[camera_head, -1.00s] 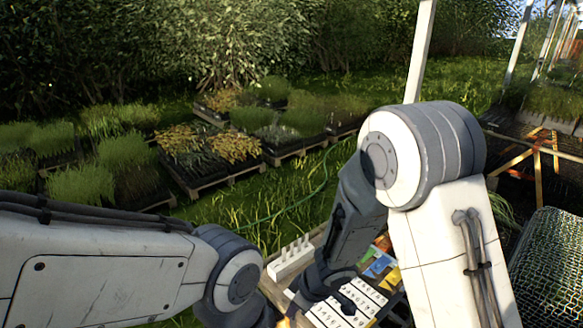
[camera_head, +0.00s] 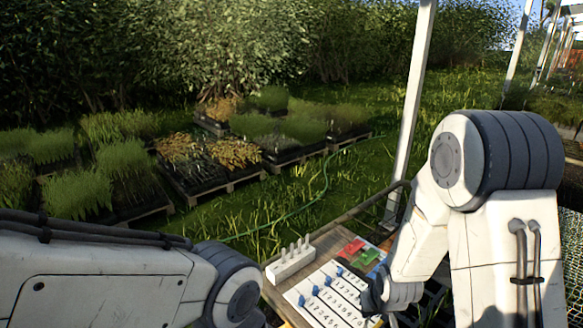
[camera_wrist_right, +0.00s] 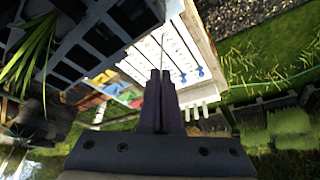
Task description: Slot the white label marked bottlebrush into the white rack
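The white rack (camera_head: 290,262) stands at the left side of the wooden table, with several thin white uprights along its top. It also shows in the wrist view (camera_wrist_right: 196,112). No label marked bottlebrush can be made out; the lettering is too small or hidden. My right gripper (camera_wrist_right: 160,76) has its two dark fingers together with nothing visible between them. In the head view its wrist is over the right side of the numbered white board (camera_head: 322,283), right of the rack. My left arm comes in at lower left; its gripper is out of view.
The board carries several blue pegs. Red, green and blue cards (camera_head: 360,251) lie behind it. A dark crate (camera_wrist_right: 100,40) is beside the table in the wrist view. A white post (camera_head: 410,130) rises behind the table. Planted trays stand on the grass beyond.

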